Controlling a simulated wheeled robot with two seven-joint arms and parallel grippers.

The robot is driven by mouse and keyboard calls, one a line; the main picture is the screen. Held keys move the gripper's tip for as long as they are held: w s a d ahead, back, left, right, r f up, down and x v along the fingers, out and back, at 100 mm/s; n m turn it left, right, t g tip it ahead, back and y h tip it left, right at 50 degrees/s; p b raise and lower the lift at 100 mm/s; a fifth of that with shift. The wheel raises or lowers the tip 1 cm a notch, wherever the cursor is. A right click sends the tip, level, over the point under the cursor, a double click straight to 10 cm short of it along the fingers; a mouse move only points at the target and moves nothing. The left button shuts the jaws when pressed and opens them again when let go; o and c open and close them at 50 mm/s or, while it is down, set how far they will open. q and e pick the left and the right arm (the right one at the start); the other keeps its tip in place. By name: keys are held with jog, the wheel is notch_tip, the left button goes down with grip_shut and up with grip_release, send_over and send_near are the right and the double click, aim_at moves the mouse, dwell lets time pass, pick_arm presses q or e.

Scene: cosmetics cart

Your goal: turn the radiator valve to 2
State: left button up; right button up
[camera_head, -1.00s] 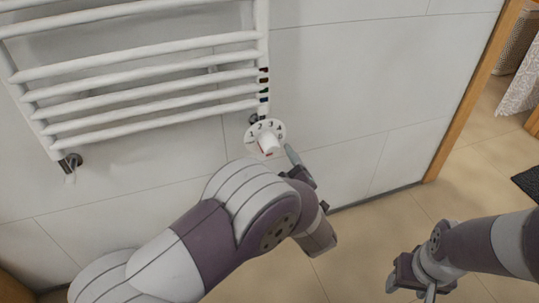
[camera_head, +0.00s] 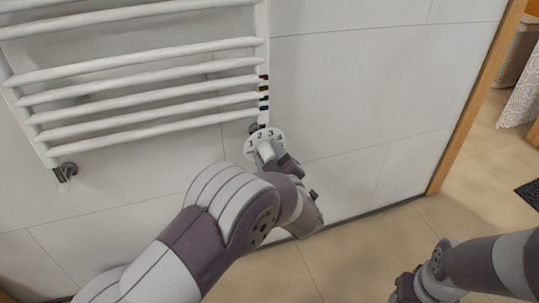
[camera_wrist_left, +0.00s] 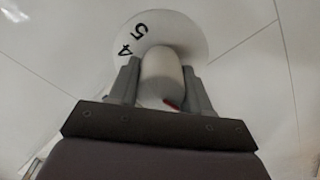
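The radiator valve (camera_head: 264,137) is a white round dial with black numbers, at the lower right corner of the radiator.
The white towel radiator (camera_head: 150,92) hangs on the tiled wall above and left of the valve. Another pipe fitting (camera_head: 66,170) is at its lower left. A wooden door frame (camera_head: 478,95) stands at the right. The wall right of the valve is clear.

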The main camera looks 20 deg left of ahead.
pick_arm(q)
jog(key=shift+r+m+p, duration=0.15)
jog(key=shift+m+p, duration=0.25)
jog(key=shift+p, duration=0.3)
jog(key=m+p, duration=0.5)
jog(key=p, duration=0.1)
jog(key=m+p, duration=0.5)
jog(key=p, duration=0.1)
jog(key=shift+w+d+r, duration=0.1)
jog(key=shift+d+r, duration=0.05)
jog(key=m+p, duration=0.2)
jog(key=m, duration=0.1)
jog(key=shift+p, duration=0.3)
jog(key=shift+d+m+p, duration=0.1)
jog(key=shift+m+p, duration=0.4)
jog(key=shift+m, duration=0.4)
jog(key=shift+w+f, duration=0.1)
jog(key=shift+f, duration=0.1)
jog(key=o, duration=1)
